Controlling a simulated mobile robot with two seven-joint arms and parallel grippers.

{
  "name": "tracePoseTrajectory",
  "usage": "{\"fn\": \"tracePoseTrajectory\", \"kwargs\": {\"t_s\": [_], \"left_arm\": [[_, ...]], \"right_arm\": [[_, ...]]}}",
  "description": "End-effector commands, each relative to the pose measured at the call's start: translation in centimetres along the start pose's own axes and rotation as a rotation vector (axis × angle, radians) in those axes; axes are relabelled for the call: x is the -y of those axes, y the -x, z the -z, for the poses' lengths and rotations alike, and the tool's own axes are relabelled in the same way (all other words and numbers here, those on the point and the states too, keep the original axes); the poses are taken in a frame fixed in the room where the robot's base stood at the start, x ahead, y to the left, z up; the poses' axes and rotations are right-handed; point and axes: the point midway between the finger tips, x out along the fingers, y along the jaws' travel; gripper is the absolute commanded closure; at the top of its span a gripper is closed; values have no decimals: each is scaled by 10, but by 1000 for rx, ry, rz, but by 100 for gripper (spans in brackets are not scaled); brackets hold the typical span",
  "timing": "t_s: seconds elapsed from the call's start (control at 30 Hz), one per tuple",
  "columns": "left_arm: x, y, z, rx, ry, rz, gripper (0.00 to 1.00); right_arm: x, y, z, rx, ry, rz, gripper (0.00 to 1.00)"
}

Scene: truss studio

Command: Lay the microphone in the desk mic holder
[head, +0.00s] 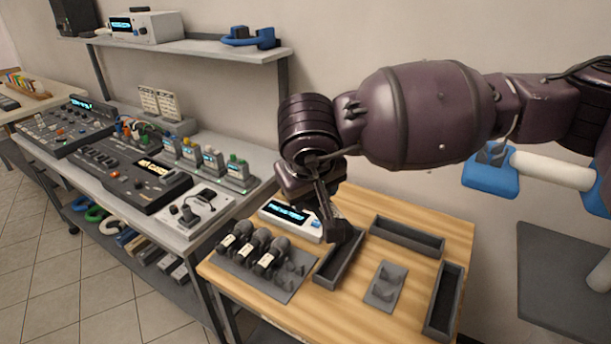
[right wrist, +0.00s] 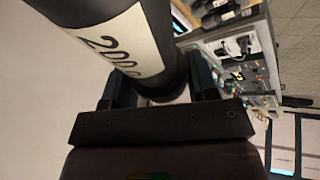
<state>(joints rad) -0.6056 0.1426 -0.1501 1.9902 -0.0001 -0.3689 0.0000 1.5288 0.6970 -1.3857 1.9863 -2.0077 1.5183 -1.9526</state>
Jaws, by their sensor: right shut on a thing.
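In the head view I cannot clearly make out the held microphone against the dark gripper. A small grey cradle with raised supports, which looks like the desk mic holder (head: 383,290), stands empty on the table, to the right of and below the gripper. My left gripper is not in view.
A grey rack (head: 287,291) holds several dark microphones (head: 247,250) at the table's left. Dark open trays (head: 330,274), (head: 407,237) and (head: 443,300) surround the cradle. A white display box (head: 291,219) stands behind. Bare wood shows around the cradle.

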Motion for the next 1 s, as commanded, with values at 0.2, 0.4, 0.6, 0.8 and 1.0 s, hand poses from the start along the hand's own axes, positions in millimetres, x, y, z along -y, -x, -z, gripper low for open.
{"fn": "tracePoseTrajectory", "kwargs": {"t_s": [0.2, 0.4, 0.6, 0.8, 1.0], "left_arm": [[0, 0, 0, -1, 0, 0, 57], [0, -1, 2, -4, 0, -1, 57], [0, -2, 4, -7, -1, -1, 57], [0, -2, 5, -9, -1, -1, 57], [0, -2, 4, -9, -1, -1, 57]], "right_arm": [[-3, -16, -17, -59, 226, 94, 75], [-4, -29, -30, -111, 419, 174, 75], [-5, -40, -42, -157, 594, 246, 75], [-6, -50, -52, -197, 749, 311, 75], [-6, -57, -59, -226, 857, 355, 75]]}}
